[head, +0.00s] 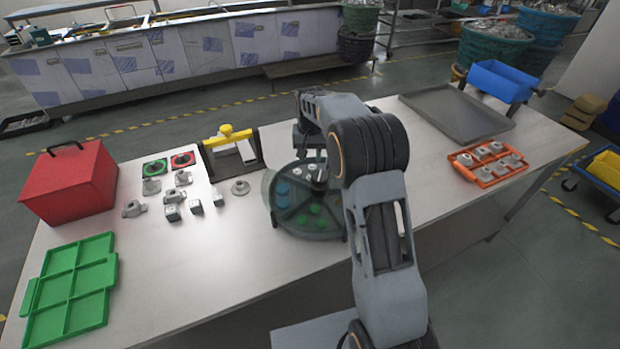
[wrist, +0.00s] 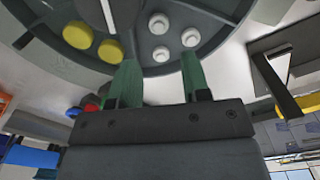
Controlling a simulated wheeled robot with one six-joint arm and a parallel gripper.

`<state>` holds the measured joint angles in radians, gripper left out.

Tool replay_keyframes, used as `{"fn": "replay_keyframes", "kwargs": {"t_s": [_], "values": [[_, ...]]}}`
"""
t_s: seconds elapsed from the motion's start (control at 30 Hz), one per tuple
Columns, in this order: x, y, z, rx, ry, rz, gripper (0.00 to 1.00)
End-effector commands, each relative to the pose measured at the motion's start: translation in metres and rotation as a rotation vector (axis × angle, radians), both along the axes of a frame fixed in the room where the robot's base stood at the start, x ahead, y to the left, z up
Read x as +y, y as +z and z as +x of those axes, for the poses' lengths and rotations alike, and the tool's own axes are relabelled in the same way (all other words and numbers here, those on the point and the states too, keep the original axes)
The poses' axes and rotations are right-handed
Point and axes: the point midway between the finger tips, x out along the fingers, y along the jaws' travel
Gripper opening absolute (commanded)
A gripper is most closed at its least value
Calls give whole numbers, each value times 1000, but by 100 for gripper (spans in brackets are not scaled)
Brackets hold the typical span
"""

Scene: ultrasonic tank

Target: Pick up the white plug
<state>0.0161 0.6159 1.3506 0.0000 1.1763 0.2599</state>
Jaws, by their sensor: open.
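My gripper (wrist: 158,68) shows in the wrist view with its two green fingers apart and nothing held between them. Three white plugs (wrist: 160,53) sit in one compartment of the round divided tray (wrist: 232,12). One white plug appears between the fingertips in the picture, and another lies near the right fingertip. I cannot tell whether the fingers touch any plug. In the head view, white plugs (head: 309,172) show at the back of the round tray (head: 318,236), partly hidden by my arm, which also hides most of my gripper.
Yellow plugs (wrist: 77,35) fill a neighbouring compartment; blue plugs (head: 282,193) and green plugs (head: 314,208) fill others. A yellow-handled fixture (head: 230,134) stands behind the tray. Metal parts (head: 172,212), a red box (head: 72,185) and a green tray (head: 70,290) lie left; an orange tray (head: 487,180) lies right.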

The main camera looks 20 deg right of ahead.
Motion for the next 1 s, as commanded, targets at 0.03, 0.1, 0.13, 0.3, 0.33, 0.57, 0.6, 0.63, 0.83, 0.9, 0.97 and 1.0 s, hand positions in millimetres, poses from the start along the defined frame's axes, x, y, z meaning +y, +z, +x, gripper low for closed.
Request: {"fn": "replay_keyframes", "kwargs": {"t_s": [0.03,0.1,0.13,0.3,0.33,0.57,0.6,0.63,0.83,0.9,0.97,1.0], "values": [[0,-8,-1,3,1,0,43],[0,-19,-1,3,1,0,43],[0,-23,0,2,1,1,43],[0,-39,0,1,2,0,43],[0,-40,0,0,2,0,43],[-2,-56,1,3,1,0,43],[-3,-62,2,3,1,0,43],[-3,-66,2,3,1,0,43],[-4,-89,3,1,2,0,43],[-4,-93,3,1,2,0,43],[-4,-94,3,0,2,0,43],[-4,-94,3,-1,2,0,43]]}}
